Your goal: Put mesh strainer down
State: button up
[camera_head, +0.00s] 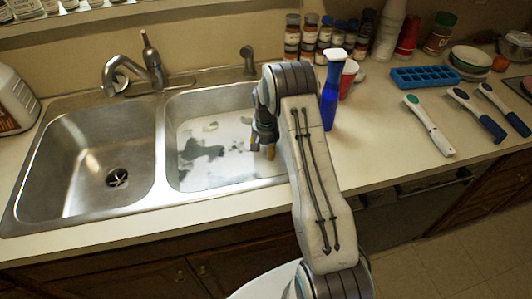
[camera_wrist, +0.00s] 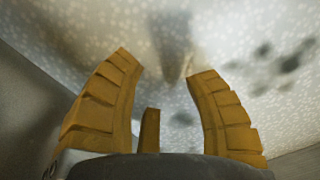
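My gripper (camera_head: 262,150) hangs over the right sink basin, its tips close to the pale foamy water. In the wrist view its two yellow ribbed fingers (camera_wrist: 165,75) stand wide apart with nothing between them. The right basin (camera_head: 178,182) holds white suds with dark patches (camera_head: 200,150). The wrist view shows the speckled suds (camera_wrist: 230,45), a blurred greyish shape (camera_wrist: 170,45) and dark blotches beyond the fingers. I cannot make out a mesh strainer in either view. My arm hides part of the basin's right side.
The left basin (camera_head: 85,165) is empty, with a faucet (camera_head: 140,72) behind. A blue bottle (camera_head: 331,95) and red cup (camera_head: 348,75) stand close right of my arm. A blue ice tray (camera_head: 425,77), a white-handled utensil (camera_head: 428,125) and bowls (camera_head: 470,58) lie farther right.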

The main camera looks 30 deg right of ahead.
aim_at(266, 153)
jog(key=s+a+r+n+t, duration=0.1)
jog(key=s+a+r, duration=0.15)
jog(key=r, duration=0.75)
jog(key=s+a+r+n, duration=0.1)
jog(key=s+r, duration=0.2)
jog(key=r, duration=0.8)
jog(key=s+a+r+n+t, duration=0.1)
jog(key=s+a, duration=0.1)
jog(key=s, duration=0.6)
jog(key=s+a+r+n, duration=0.2)
jog(key=s+a, duration=0.1)
jog(key=s, duration=0.6)
jog(key=s+a+r+n+t, duration=0.1)
jog(key=s+a+r, duration=0.1)
jog(key=s, duration=0.6)
jog(key=shift+s+a+n+t, duration=0.25)
jog(key=shift+a+n+t, duration=0.05)
jog(key=shift+a, duration=0.35)
jog(key=shift+d+r, duration=0.1)
